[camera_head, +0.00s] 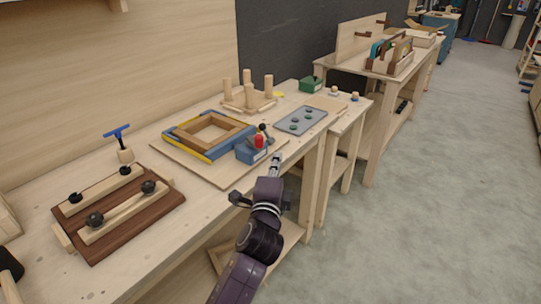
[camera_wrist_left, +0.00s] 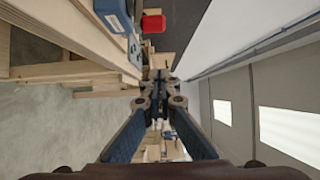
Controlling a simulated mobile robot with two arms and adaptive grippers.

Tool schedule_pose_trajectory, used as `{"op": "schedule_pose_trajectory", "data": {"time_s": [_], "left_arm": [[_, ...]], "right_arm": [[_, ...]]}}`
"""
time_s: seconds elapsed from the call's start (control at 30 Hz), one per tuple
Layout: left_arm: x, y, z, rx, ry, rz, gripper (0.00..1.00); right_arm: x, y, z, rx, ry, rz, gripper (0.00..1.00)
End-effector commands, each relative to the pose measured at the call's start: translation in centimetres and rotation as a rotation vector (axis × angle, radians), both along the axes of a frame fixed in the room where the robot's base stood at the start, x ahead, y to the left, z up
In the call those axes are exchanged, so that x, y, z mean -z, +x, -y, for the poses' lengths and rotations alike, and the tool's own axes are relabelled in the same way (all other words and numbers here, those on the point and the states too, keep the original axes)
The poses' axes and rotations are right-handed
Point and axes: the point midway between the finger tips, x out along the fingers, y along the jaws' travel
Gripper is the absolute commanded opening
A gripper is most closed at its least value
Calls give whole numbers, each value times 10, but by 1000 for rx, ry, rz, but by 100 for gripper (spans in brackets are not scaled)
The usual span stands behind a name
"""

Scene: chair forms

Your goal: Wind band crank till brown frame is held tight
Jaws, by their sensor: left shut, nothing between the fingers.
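The brown frame (camera_head: 214,118), an open wooden square, lies on a board on the workbench. A blue and yellow band (camera_head: 184,145) runs around its sides. At its near right corner sits a blue block (camera_head: 249,156) with a red knob (camera_head: 259,142) and a dark knob above it. My left gripper (camera_head: 276,160) is shut and empty, just right of the block and apart from it. In the left wrist view the fingertips (camera_wrist_left: 160,78) meet; the blue block (camera_wrist_left: 113,15) and red knob (camera_wrist_left: 153,23) are at the top. My right gripper is out of view.
A wooden clamping jig with black knobs (camera_head: 124,208) and a blue-handled tool (camera_head: 117,135) stand to the left. A pegged wooden stand (camera_head: 249,101) is behind, and a grey tray (camera_head: 300,121) with green pieces is to the right. Floor (camera_head: 415,200) is free at right.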

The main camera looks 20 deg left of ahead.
Motion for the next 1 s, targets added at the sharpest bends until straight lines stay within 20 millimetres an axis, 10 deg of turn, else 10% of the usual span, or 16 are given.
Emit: {"op": "schedule_pose_trajectory", "data": {"time_s": [0.57,1.0], "left_arm": [[0,97,-15,1,-5,-3,0],[1,76,-50,1,-5,-3,0]], "right_arm": [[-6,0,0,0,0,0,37],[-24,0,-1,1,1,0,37]]}}
